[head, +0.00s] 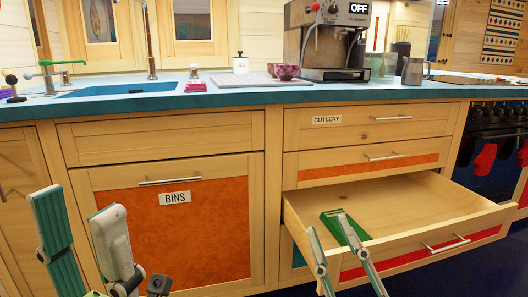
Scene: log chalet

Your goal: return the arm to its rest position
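My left gripper (76,204) is at the lower left, in front of the cabinet with the BINS door. Its two fingers point up and stand wide apart, with nothing between them. My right gripper (328,228) is at the lower middle, by the front left part of the open drawer (415,200). Its fingers are apart and I see nothing held between them. I cannot tell whether the fingers touch the drawer front.
The blue countertop (225,98) runs above the cabinets. It carries a sink (115,88), a coffee machine (328,40), bowls (283,72) and a metal jug (414,71). The CUTLERY drawer (345,122) and BINS door (165,235) are shut. An oven (490,150) stands at the right.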

